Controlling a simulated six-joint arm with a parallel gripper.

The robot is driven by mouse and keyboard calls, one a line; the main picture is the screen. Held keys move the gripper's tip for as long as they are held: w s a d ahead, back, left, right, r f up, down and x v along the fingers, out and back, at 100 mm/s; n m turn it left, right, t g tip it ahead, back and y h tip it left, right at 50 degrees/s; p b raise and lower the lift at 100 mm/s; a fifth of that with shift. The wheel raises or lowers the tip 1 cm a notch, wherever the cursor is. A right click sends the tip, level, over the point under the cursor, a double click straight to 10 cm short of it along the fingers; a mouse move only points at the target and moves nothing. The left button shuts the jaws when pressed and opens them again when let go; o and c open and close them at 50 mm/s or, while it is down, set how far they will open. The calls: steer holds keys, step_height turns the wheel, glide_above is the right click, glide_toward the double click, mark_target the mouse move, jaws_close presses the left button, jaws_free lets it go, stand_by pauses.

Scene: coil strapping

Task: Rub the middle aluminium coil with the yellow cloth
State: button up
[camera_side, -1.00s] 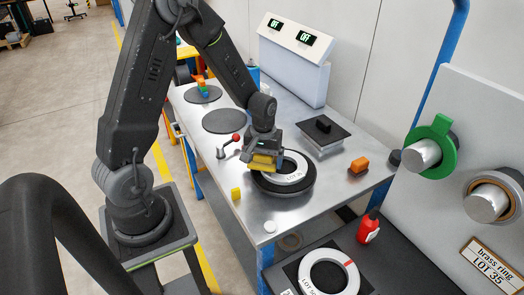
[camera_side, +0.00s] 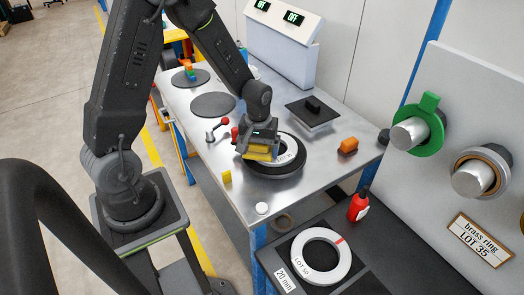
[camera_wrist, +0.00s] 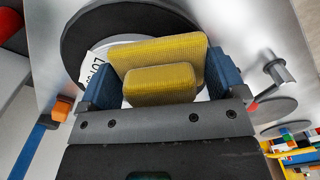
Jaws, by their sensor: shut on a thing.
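A silvery ring-shaped coil with a white "LOT" label (camera_side: 291,146) lies flat on a black round base on the steel table. The yellow cloth (camera_side: 257,155) is a folded pad at the coil's left side. My gripper (camera_side: 260,146) is shut on the cloth from above, and the cloth overlaps the coil's left part. In the wrist view the cloth (camera_wrist: 158,52) sits between the blue fingers (camera_wrist: 160,83), with the coil (camera_wrist: 97,62) behind it. The cloth hides part of the coil; whether it touches the surface I cannot tell for sure.
A red-knobbed lever (camera_side: 217,129) and a small yellow block (camera_side: 227,177) stand left of the coil. An orange block (camera_side: 348,146) and a black-topped plate (camera_side: 313,112) are to its right. Another coil (camera_side: 321,255) lies on the dark front bench beside a red bottle (camera_side: 359,205).

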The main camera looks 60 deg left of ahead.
steer(key=shift+a, duration=2)
steer(key=shift+d+r, duration=0.1)
steer(key=shift+r, duration=4)
